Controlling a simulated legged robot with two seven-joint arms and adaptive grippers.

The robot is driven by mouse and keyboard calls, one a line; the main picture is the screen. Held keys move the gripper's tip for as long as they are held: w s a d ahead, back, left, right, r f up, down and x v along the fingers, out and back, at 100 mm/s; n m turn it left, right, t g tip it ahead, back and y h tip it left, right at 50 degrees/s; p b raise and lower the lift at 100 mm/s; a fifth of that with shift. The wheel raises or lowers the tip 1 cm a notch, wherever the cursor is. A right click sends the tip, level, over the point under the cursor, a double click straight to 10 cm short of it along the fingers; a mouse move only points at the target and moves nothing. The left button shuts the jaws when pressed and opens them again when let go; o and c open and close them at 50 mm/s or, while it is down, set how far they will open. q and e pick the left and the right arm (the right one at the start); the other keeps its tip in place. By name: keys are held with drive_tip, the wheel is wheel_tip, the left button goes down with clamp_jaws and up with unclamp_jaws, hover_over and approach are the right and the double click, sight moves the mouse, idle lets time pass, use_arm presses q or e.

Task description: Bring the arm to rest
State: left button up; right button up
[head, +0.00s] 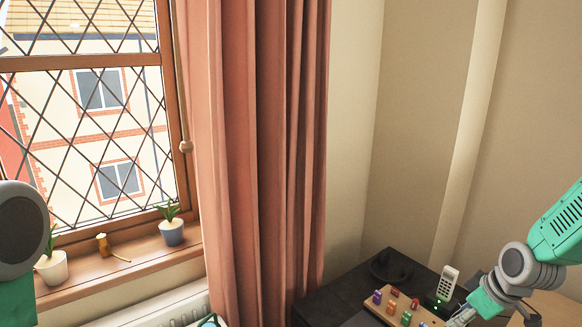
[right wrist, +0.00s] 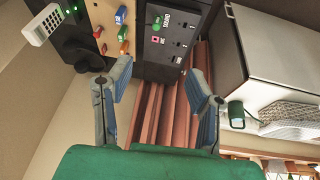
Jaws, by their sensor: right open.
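My right gripper (right wrist: 160,100) is open in the right wrist view, with its two blue-grey fingers spread wide and nothing between them. Beyond the fingers are a dark cabinet front and the reddish curtain. In the head view my right arm comes in from the right edge, and its gripper (head: 462,317) hangs at the bottom right near the dark desk, partly cut off by the frame. A grey and green part of my left arm shows at the left edge of the head view; the left gripper itself is out of view.
The dark desk (head: 335,300) holds a wooden board (head: 376,307) with coloured pieces and a white cordless phone (head: 446,283), close to my right gripper. Potted plants (head: 172,229) stand on the windowsill beside the curtain (head: 265,150). A pale box-like cabinet (right wrist: 275,50) shows in the right wrist view.

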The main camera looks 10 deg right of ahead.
drive_tip(key=s+a+f+m+g+b, duration=0.1)
drive_tip(key=s+a+f+b, duration=0.2)
drive_tip(key=s+a+f, duration=0.35)
drive_tip(key=s+a+f+m+g+b, duration=0.1)
drive_tip(key=s+a+f+b, duration=0.25)
drive_tip(key=f, duration=0.65)
drive_tip(key=s+a+f+m+b, duration=0.1)
drive_tip(key=s+a+f+b, duration=0.1)
drive_tip(key=s+f, duration=0.2)
drive_tip(key=s+a+f+m+g+h+b, duration=0.1)
drive_tip(key=s+f, duration=0.4)
drive_tip(key=s, duration=0.6)
drive_tip(key=shift+s+a+f+g+b, duration=0.25)
drive_tip(key=shift+a+b, duration=0.25)
drive_tip(key=shift+a, duration=0.5)
drive_tip(key=shift+a+r, duration=0.1)
drive_tip(key=shift+r, duration=0.05)
drive_tip(key=shift+w+a, duration=0.2)
drive_tip(key=shift+a, duration=0.1)
